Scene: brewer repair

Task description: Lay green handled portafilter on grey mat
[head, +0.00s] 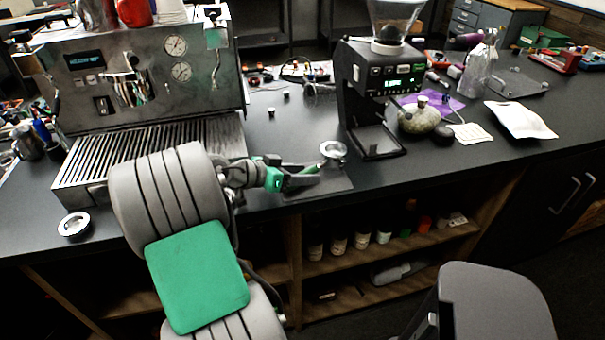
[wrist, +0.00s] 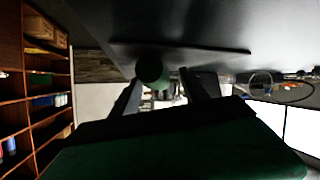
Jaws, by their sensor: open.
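The green handled portafilter (head: 333,150) shows its round metal head at the right end of the grey mat (head: 335,184). Its green handle (head: 309,169) points back toward my gripper (head: 300,178). It appears to lie on the mat, though the fingers hide part of the contact. My gripper is open, low over the mat, with its fingers around the handle end. In the wrist view, the handle's round green end (wrist: 152,68) shows between the two spread fingers, near the mat (wrist: 205,51); the portafilter's head is hidden there.
The espresso machine (head: 150,75) stands left, behind my arm. The black grinder (head: 375,95) stands just behind and right of the mat. A metal ring-shaped part (head: 74,224) lies at the counter's front left. The front counter right of the mat is clear.

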